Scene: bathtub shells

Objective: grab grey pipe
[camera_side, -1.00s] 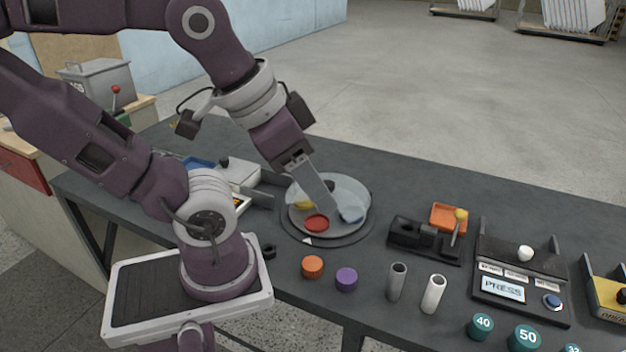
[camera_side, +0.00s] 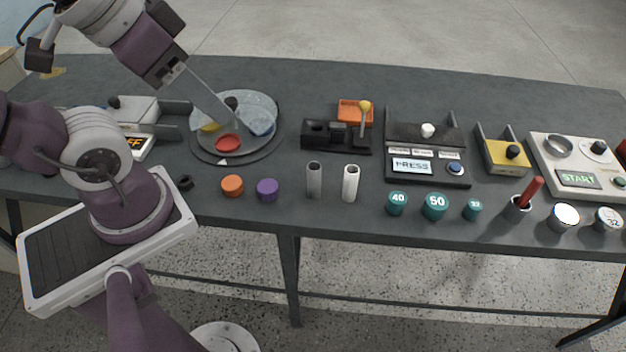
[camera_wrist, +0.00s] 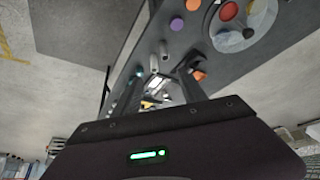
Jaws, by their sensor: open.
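The grey pipe (camera_side: 314,180) is a short dark grey hollow tube. It stands upright near the table's front edge, just left of a similar white pipe (camera_side: 351,184). In the wrist view the grey pipe (camera_wrist: 163,47) shows ahead of the fingers, with the white pipe (camera_wrist: 154,63) nearer to them. My gripper (camera_side: 236,122) appears in the side view above the round dial at left, apart from the grey pipe. In the wrist view my gripper (camera_wrist: 158,82) has its two fingers spread, with nothing held between them.
Orange (camera_side: 232,186) and purple (camera_side: 267,189) caps stand left of the pipes. The round dial (camera_side: 195,140) is behind them. A black fixture (camera_side: 320,134) stands behind the pipes, a PRESS unit (camera_side: 395,178) to their right. Teal weights (camera_side: 436,207) sit at the front edge.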

